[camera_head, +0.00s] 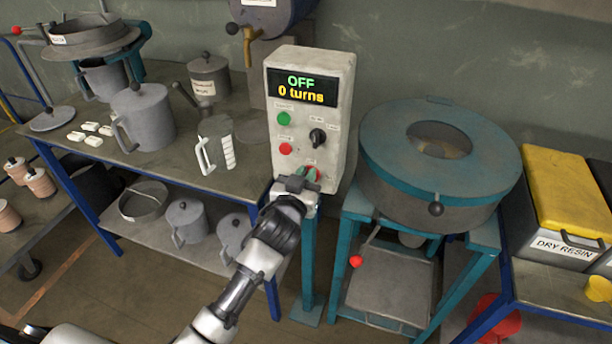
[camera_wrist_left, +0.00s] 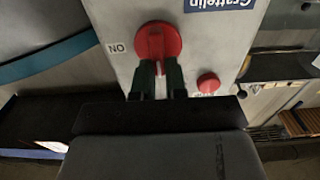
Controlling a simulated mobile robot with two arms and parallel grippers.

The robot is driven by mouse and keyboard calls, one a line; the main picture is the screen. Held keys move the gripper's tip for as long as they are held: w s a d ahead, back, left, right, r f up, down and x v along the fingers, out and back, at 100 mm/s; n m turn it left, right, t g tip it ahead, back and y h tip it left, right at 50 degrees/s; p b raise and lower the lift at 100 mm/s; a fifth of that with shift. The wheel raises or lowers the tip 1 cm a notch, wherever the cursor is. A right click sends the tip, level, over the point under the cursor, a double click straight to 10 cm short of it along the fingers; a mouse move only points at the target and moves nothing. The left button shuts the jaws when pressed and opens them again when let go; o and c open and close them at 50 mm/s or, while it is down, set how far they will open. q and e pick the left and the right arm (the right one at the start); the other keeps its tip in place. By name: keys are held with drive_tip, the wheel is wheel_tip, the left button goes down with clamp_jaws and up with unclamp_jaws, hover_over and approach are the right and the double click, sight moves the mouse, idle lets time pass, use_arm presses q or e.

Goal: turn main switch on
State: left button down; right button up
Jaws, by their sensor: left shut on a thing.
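The grey control box (camera_head: 341,100) stands on a teal post, and its display (camera_head: 302,88) reads "OFF" and "0 turns". The main switch, a red rotary knob (camera_head: 315,174), is low on the box face, mostly hidden by my gripper. In the left wrist view the red knob (camera_wrist_left: 157,38) shows clearly on a pale panel beside a label that appears as "NO". My left gripper (camera_head: 304,179) is at the knob. Its two dark green fingers (camera_wrist_left: 157,82) are shut on the knob's handle, one on each side. My right gripper is not in view.
Above the switch are a green button (camera_head: 284,119), a red button (camera_head: 285,149) and a black selector knob (camera_head: 317,137). A round teal-topped machine (camera_head: 385,143) stands close at the right. A bench (camera_head: 190,180) with pots and a jug (camera_head: 216,145) is at the left.

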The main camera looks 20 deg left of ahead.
use_arm(q)
drive_tip(key=shift+m, duration=0.3)
drive_tip(key=shift+d+f+m+p, duration=0.35)
drive_tip(key=shift+m+p, duration=0.05)
drive_tip(key=shift+m, duration=2.45)
drive_tip(key=shift+d+f+m+p, duration=0.3)
drive_tip(key=shift+m+p, duration=0.1)
drive_tip(key=shift+m, duration=2.5)
drive_tip(key=shift+d+f+m+p, duration=0.35)
drive_tip(key=shift+m+p, duration=0.05)
drive_tip(key=shift+m, duration=2.45)
drive_tip(key=c, duration=1.2)
unclamp_jaws()
drive_tip(key=shift+o, duration=0.2)
